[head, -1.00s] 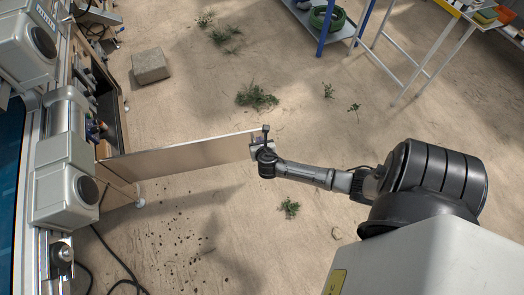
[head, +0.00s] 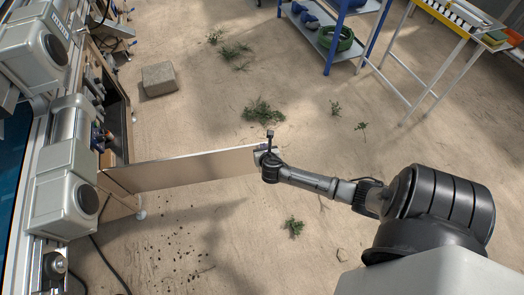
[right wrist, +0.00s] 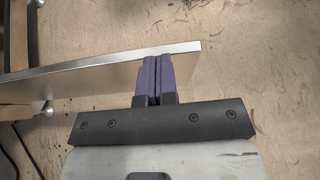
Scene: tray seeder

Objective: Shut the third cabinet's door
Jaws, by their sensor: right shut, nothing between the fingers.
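The cabinet door (head: 190,168) is a flat tan panel with a pale top edge. It stands open, reaching from the cabinet (head: 118,120) on the left out over the sandy floor. My right gripper (head: 262,151) is at the door's free end, on the near side. In the right wrist view its purple fingers (right wrist: 153,78) are closed together with nothing between them. They overlap the door's face (right wrist: 110,82) near the free end, just below its top edge. I cannot tell whether they touch it. My left gripper is not in view.
A stone block (head: 159,79) lies on the floor beyond the door, near the cabinet. Weeds (head: 263,112) grow on the sand. A blue-legged shelf (head: 338,50) stands at the back right. A dark cable (head: 110,265) lies at lower left. The floor around the door is mostly clear.

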